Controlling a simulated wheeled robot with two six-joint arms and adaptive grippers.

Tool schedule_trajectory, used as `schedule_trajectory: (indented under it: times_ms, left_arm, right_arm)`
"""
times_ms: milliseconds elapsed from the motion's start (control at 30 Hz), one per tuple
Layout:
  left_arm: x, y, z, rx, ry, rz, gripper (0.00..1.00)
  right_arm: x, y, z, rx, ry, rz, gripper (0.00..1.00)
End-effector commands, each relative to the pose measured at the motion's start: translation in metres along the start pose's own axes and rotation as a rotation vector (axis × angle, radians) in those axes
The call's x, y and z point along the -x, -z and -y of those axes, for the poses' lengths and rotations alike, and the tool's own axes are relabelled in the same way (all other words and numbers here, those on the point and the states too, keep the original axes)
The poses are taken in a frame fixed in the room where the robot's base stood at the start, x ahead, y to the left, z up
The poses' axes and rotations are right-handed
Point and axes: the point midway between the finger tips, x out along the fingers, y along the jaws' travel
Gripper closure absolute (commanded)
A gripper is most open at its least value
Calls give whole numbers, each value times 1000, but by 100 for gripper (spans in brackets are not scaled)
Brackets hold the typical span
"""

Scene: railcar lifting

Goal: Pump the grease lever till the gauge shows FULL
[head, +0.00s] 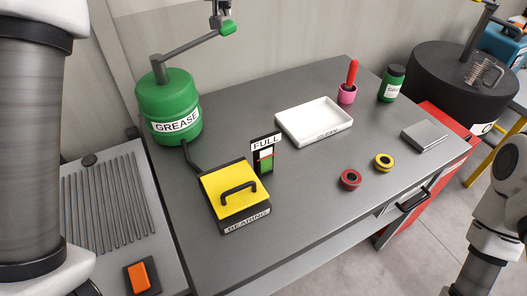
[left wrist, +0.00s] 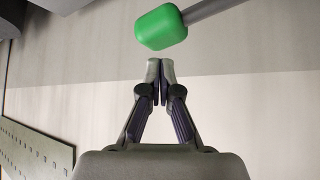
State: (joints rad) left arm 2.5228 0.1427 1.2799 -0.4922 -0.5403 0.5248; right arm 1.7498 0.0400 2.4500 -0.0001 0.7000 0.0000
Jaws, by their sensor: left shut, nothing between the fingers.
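The green grease drum (head: 170,108) labelled GREASE stands at the table's left back. Its grey lever (head: 190,46) slants up to the right and ends in a green grip (head: 228,28). The FULL gauge (head: 264,155) stands behind the yellow-lidded BEARING box (head: 235,193); its green fill shows below a red mark. My left gripper (head: 218,20) is at the top edge of the head view, just above and left of the grip. In the left wrist view the gripper (left wrist: 160,66) is shut and empty, apart from the green grip (left wrist: 160,27). My right gripper is not in view.
A white CLEAN tray (head: 315,121), a pink cup (head: 347,94) with a red-handled tool, a green bottle (head: 392,83), red (head: 350,180) and yellow (head: 384,162) rings and a grey block (head: 424,135) are on the table. A black drum (head: 455,85) stands behind the right end.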

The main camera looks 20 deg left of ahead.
Motion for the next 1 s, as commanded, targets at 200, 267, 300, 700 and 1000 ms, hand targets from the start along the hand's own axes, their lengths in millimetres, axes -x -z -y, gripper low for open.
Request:
schedule_trajectory:
  times_ms: [200,267,300,700,1000]
  left_arm:
    - [-1,-1,0,0,0,0,100]
    - [-2,-2,0,0,0,0,100]
    - [-4,-3,0,0,0,0,100]
    - [-16,-14,0,0,0,0,100]
    - [-17,-16,0,0,0,0,100]
  right_arm:
    - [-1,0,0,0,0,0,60]
    - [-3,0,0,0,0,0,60]
    - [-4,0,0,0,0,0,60]
    - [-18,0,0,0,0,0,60]
    - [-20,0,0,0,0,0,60]
